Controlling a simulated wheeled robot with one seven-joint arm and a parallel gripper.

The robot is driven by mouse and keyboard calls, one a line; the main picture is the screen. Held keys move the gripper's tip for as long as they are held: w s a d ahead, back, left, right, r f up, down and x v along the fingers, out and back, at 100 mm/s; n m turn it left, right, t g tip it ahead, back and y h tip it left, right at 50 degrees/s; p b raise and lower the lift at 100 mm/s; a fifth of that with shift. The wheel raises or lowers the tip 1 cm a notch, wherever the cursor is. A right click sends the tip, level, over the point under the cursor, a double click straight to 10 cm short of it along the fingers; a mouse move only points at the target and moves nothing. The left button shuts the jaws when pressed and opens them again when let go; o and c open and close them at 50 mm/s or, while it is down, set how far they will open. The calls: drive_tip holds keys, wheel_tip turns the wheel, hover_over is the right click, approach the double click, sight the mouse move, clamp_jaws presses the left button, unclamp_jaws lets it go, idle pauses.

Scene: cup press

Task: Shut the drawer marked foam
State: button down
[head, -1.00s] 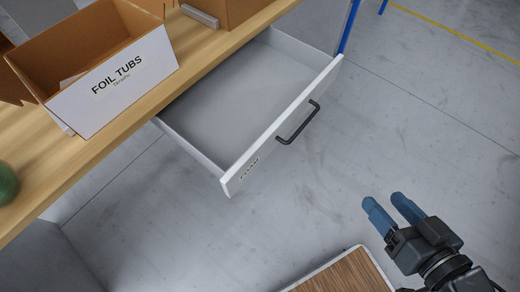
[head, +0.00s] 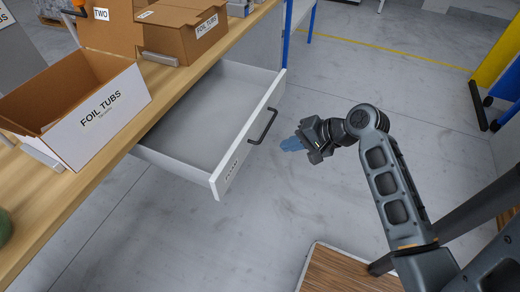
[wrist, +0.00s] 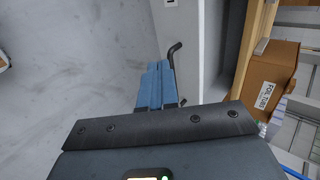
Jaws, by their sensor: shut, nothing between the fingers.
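The drawer marked foam (head: 200,135) is pulled out from under the wooden bench, and its inside looks empty. Its white front carries a small label (head: 231,172) at the near end and a black bar handle (head: 264,127). My gripper (head: 283,145) is shut and empty, with blue fingers, just to the right of the handle and pointing at the drawer front. A small gap shows between fingertips and handle in the head view. In the wrist view the blue fingers (wrist: 156,85) overlap the handle's near side (wrist: 174,56); contact cannot be told.
A box marked FOIL TUBS (head: 90,115) and another cardboard box (head: 185,35) stand on the wooden bench (head: 50,200). A wood-topped surface (head: 345,272) is low at the bottom. Blue posts (head: 287,30) stand behind the drawer. The floor right of the drawer is open.

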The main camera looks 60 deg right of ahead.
sight(244, 149)
drive_tip(key=x, duration=0.4)
drive_tip(key=w+r+x, duration=0.1)
drive_tip(key=x, duration=0.6)
drive_tip(key=shift+w, duration=0.95)
drive_tip(key=shift+w, duration=0.1)
drive_tip(key=w, duration=0.9)
drive_tip(key=w+b, duration=0.1)
drive_tip(key=w, duration=0.7)
drive_tip(key=w+a+b, duration=0.1)
drive_tip(key=w, duration=0.8)
drive_tip(key=shift+w, duration=0.4)
drive_tip(key=shift+s, duration=0.1)
